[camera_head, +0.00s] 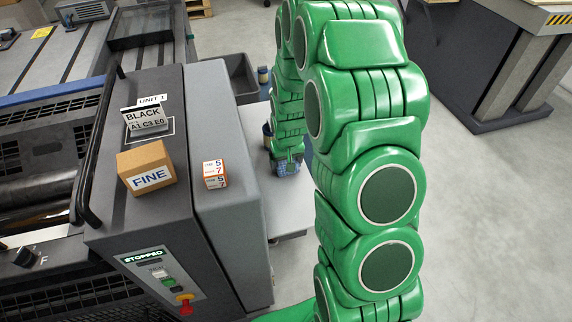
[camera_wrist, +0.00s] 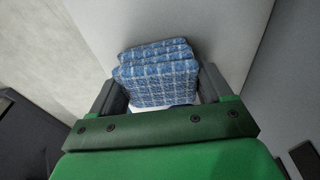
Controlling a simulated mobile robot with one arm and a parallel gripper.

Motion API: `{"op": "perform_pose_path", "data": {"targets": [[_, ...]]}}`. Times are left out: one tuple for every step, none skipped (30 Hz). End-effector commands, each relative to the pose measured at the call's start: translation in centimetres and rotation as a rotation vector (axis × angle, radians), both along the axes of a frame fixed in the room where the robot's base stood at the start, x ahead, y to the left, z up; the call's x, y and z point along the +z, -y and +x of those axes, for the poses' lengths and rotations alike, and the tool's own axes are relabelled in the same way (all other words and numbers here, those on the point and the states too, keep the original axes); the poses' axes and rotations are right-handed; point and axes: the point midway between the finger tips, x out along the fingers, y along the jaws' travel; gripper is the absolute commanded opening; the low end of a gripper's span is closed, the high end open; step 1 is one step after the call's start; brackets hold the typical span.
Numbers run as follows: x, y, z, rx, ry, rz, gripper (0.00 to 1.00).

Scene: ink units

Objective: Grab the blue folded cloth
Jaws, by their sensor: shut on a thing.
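The blue folded cloth (camera_wrist: 155,75) has a blue and white check and lies in several layers. In the wrist view it sits between the two fingers of my gripper (camera_wrist: 157,98), which is shut on it. In the head view the cloth (camera_head: 286,166) shows only in part at the end of my green arm, low beside the grey machine cabinet. My gripper (camera_head: 287,152) is small there and partly hidden by the cloth and the arm.
A grey machine cabinet (camera_head: 232,225) stands left of my arm. On it are a FINE box (camera_head: 146,168), a small white and orange box (camera_head: 214,174) and a BLACK sign (camera_head: 146,120). A dark bin (camera_head: 238,75) stands behind.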

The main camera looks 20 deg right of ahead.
Motion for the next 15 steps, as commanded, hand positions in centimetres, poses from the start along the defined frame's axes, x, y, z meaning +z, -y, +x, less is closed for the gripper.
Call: {"op": "perform_pose_path", "data": {"targets": [[0.0, 0.0, 0.0, 0.0, 0.0, 0.0, 0.49], [0.0, 0.0, 0.0, 0.0, 0.0, 0.0, 0.49], [0.0, 0.0, 0.0, 0.0, 0.0, 0.0, 0.49], [0.1, 0.0, 0.0, 0.0, 0.0, 0.0, 0.49], [0.1, 0.0, 0.0, 0.0, 0.0, 0.0, 0.49], [0.2, 0.0, 0.0, 0.0, 0.0, 0.0, 0.49], [0.4, 0.0, 0.0, 0.0, 0.0, 0.0, 0.49], [0.5, 0.0, 0.0, 0.0, 0.0, 0.0, 0.49], [0.8, 0.0, 0.0, 0.0, 0.0, 0.0, 0.49], [1.1, 0.0, 0.0, 0.0, 0.0, 0.0, 0.49], [1.4, 0.0, 0.0, 0.0, -0.001, 0.0, 0.49], [1.9, 0.0, 0.0, 0.0, 0.0, 0.0, 0.49], [2.4, 0.0, 0.0, 0.0, 0.001, 0.0, 0.49], [2.9, 0.0, 0.1, 0.0, 0.003, 0.0, 0.49], [3.5, 0.0, 0.0, 0.0, 0.005, 0.0, 0.49]]}}
